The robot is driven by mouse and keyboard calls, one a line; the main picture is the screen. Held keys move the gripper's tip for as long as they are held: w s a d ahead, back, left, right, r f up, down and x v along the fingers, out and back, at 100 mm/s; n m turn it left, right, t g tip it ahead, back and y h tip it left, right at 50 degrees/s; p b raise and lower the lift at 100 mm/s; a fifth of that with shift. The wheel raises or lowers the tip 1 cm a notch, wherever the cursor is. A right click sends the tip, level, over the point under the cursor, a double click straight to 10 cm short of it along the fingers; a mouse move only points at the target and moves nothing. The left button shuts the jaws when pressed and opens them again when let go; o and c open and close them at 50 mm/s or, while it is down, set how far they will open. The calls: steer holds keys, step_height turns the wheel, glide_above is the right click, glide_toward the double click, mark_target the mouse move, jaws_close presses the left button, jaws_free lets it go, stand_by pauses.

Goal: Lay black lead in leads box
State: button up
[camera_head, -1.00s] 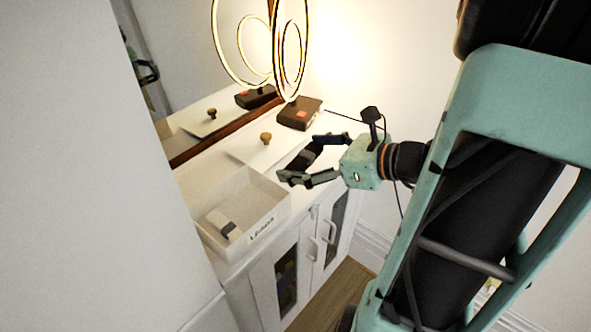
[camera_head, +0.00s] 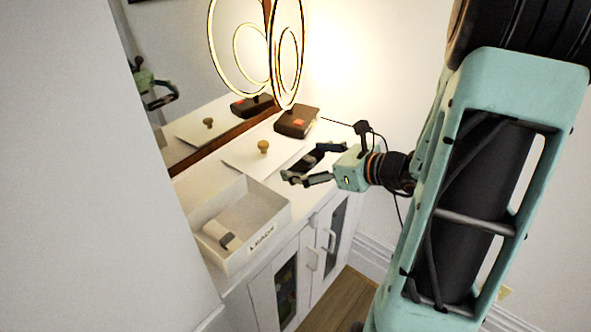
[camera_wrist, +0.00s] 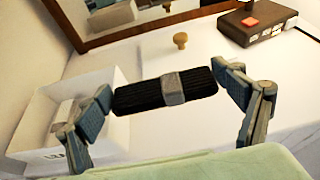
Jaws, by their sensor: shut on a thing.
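My gripper (camera_head: 302,162) is shut on the black lead (camera_wrist: 140,97), a dark ribbed bundle with a grey band round its middle. It spans the gap between my two fingertips in the wrist view and is held above the white cabinet top. The leads box (camera_head: 274,214) is a white open-topped box with a "LEADS" label on its front, to the left of my gripper. It also shows at the left of the wrist view (camera_wrist: 30,120), partly behind a finger. A white bundle with a grey band (camera_head: 219,234) lies inside the box, near its front left.
A white sheet with a wooden knob (camera_head: 263,147) lies behind the box. A dark brown case with a red patch (camera_head: 297,121) stands further back, by the glowing ring lamp (camera_head: 287,52). A framed mirror (camera_head: 195,85) runs along the wall. The cabinet has door handles in front.

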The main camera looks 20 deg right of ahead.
steer(key=w+f, duration=0.2)
steer(key=f, duration=0.1)
steer(key=w+f+b, duration=0.1)
steer(key=w+f, duration=0.2)
steer(key=shift+d, duration=0.1)
steer(key=shift+s+f+b, duration=0.1)
steer(key=shift+f+b, duration=0.25)
steer(key=shift+f, duration=1.1)
steer(key=shift+f, duration=0.25)
steer(key=o, duration=1)
steer(key=shift+r, duration=0.1)
